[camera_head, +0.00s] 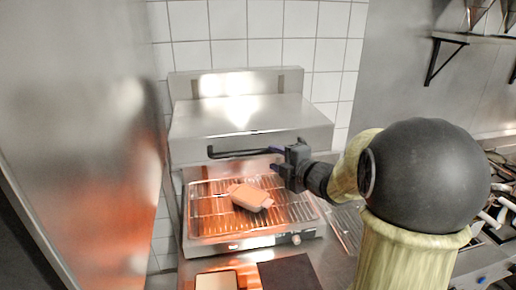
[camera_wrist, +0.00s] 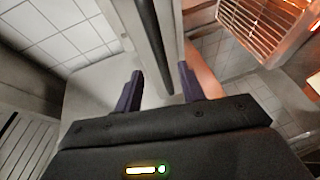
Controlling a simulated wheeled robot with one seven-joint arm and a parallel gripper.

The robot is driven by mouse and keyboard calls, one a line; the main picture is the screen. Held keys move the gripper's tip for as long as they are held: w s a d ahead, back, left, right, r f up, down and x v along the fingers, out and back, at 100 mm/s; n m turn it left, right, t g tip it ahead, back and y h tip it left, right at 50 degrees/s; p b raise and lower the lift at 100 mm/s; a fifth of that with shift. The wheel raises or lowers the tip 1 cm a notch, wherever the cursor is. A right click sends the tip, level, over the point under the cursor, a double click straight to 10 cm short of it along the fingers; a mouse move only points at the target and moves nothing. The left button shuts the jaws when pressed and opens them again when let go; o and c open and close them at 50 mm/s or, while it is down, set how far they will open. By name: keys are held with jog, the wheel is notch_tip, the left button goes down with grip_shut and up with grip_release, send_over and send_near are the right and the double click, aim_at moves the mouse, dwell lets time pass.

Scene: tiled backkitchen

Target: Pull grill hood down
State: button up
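The grill hood (camera_head: 245,116) is a steel cover raised above the grill rack (camera_head: 210,208). A dark bar handle (camera_head: 235,153) runs along its front edge. My gripper (camera_head: 277,157) is at the right end of the handle in the head view. In the wrist view, the handle (camera_wrist: 153,40) runs down between the two spread fingers of my gripper (camera_wrist: 160,88). The fingers are apart with gaps on both sides of the bar. Whether a finger touches the hood is unclear.
A pinkish block of food (camera_head: 250,196) lies on the glowing rack under the hood. A steel wall panel (camera_head: 85,120) stands close on the left. A bread-coloured item (camera_head: 216,280) and a dark board (camera_head: 290,273) lie in front. A bracketed shelf (camera_head: 470,39) is at right.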

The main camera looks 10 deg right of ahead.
aim_at(263, 153)
jog(key=p+x, duration=0.2)
jog(key=x, duration=0.6)
grip_shut()
